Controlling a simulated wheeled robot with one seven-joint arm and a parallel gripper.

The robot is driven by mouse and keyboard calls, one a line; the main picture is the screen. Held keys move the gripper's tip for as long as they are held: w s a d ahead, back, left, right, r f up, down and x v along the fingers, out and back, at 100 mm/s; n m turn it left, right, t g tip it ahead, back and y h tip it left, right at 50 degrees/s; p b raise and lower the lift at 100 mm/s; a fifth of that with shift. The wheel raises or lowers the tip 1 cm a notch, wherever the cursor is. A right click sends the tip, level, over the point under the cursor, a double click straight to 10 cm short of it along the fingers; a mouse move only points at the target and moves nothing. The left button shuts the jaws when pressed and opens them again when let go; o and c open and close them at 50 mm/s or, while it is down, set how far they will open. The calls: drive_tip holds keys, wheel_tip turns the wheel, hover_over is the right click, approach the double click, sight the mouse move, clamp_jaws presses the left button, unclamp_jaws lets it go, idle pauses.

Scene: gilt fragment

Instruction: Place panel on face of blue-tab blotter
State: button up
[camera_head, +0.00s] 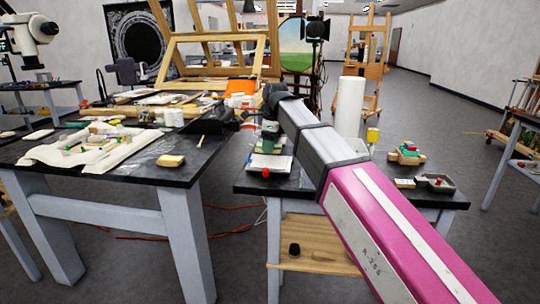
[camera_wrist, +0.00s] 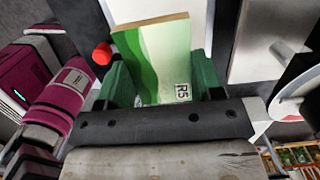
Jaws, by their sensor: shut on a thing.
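My gripper (camera_wrist: 154,84) has green fingers and is shut on a small panel (camera_wrist: 165,58). The panel is painted in green bands and pale cream, with an "R5" label near its lower right corner. A flat pale pad (camera_head: 270,163) lies below the gripper, perhaps the blotter.
A small red thing (camera_head: 265,173) is close to the pad; it also shows in the wrist view (camera_wrist: 102,54). A white roll (camera_head: 349,107) stands behind my arm. A colored-block piece (camera_head: 407,154) and a grey tray (camera_head: 436,183) are at right. The left table (camera_head: 140,174) is cluttered.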

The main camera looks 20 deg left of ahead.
sight(270, 161)
drive_tip(key=shift+w+f, duration=0.15)
drive_tip(key=shift+w, duration=0.05)
drive_tip(key=shift+f, duration=1.95)
drive_tip(key=shift+f, duration=0.15)
drive_tip(key=o, duration=0.9)
drive_tip(key=r, duration=0.4)
drive_tip(key=d+r, duration=0.1)
drive_tip(key=r, duration=0.7)
drive_tip(key=shift+w+d+r, duration=0.1)
drive_tip(key=shift+w+d, duration=0.05)
drive_tip(key=shift+d, duration=0.1)
